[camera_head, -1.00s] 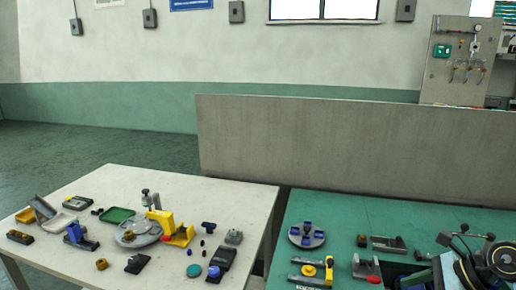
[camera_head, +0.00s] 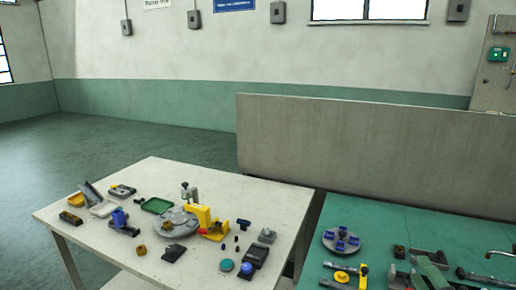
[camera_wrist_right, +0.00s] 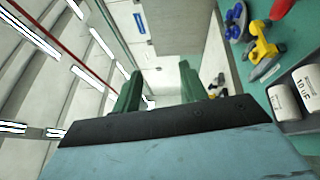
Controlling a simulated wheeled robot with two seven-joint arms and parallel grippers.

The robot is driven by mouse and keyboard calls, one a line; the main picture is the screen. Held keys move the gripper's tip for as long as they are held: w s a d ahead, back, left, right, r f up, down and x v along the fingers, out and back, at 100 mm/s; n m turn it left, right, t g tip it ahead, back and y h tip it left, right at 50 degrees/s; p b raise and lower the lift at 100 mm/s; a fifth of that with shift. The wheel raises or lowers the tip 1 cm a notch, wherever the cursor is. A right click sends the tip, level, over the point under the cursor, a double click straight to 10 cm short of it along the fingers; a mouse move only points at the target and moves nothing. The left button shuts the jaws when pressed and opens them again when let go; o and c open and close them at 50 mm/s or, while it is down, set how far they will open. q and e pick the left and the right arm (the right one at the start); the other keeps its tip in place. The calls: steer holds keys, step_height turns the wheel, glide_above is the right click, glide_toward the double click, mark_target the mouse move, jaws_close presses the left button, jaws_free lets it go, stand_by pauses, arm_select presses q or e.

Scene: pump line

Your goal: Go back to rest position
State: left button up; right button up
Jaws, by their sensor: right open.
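My right gripper (camera_wrist_right: 160,72) shows in the wrist view with its two green fingers spread apart and nothing between them. In the head view a green shape (camera_head: 432,272) at the lower right, over the green table, looks like part of this gripper, but I cannot make out both fingers there. My left gripper is in neither view.
The green table (camera_head: 400,222) holds a disc with blue blocks (camera_head: 341,240). A grey partition (camera_head: 370,150) stands behind. White cylinders (camera_wrist_right: 300,90) show in the wrist view.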

steer(key=s+a+f+m+g+h, duration=0.35)
steer(key=s+f+m+g, duration=0.45)
steer(key=f+m, duration=0.45)
steer(key=s+a+f+m+g+y, duration=0.45)
steer(key=s+a+g, duration=0.35)
steer(key=s+a, duration=0.35)
step_height(320, 180, down, 25)
steer(key=s+d+g, duration=0.1)
steer(key=s, duration=0.1)
steer(key=s+d+f+g, duration=0.1)
steer(key=s+d+f, duration=0.2)
steer(key=s+f, duration=1.2)
steer(key=shift+s+d+f+h, duration=0.2)
steer(key=shift+s+h, duration=0.1)
steer(key=shift+s, duration=0.6)
